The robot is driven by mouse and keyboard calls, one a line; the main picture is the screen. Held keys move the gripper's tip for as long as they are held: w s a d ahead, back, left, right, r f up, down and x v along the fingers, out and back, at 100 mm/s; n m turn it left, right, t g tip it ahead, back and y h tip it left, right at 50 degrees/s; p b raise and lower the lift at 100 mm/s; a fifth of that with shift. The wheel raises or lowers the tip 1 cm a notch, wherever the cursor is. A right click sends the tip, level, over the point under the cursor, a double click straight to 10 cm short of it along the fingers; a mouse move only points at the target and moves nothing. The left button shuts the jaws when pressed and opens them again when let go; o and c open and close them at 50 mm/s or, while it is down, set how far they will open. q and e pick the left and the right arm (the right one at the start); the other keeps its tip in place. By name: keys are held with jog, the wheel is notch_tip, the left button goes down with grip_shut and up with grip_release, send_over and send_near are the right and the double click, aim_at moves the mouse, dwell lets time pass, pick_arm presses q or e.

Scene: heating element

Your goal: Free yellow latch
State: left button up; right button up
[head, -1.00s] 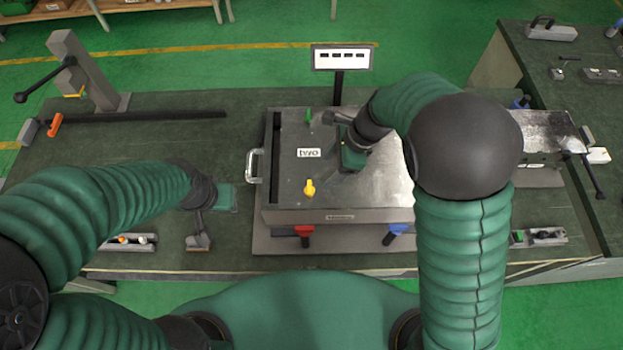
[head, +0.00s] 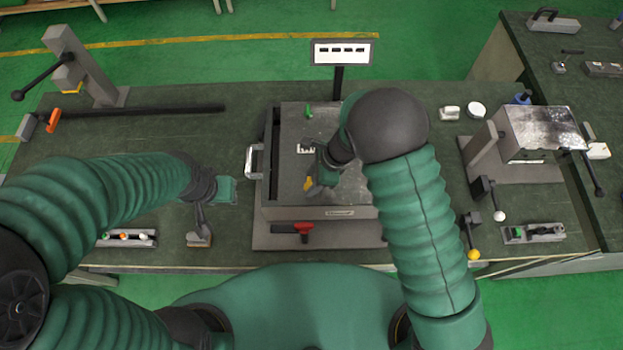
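The yellow latch (head: 308,185) is a small knob on the top panel of the grey box (head: 292,195), near its front left. My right gripper (head: 316,176) is over the panel, right at the yellow latch, with its fingertips beside or around it. The gripper partly covers the latch, and I cannot tell whether the fingers are closed on it. A green latch (head: 308,111) stands at the back of the panel. My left gripper (head: 213,217) is low over the table left of the box, away from the latch; its finger opening is unclear.
A red handle (head: 303,228) is on the box front, and a metal handle (head: 254,160) on its left side. A sign (head: 342,53) stands behind. My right forearm hides the box's right part. A metal-topped fixture (head: 543,130) stands at right.

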jog(key=c, duration=0.9)
jog(key=shift+a, duration=0.1)
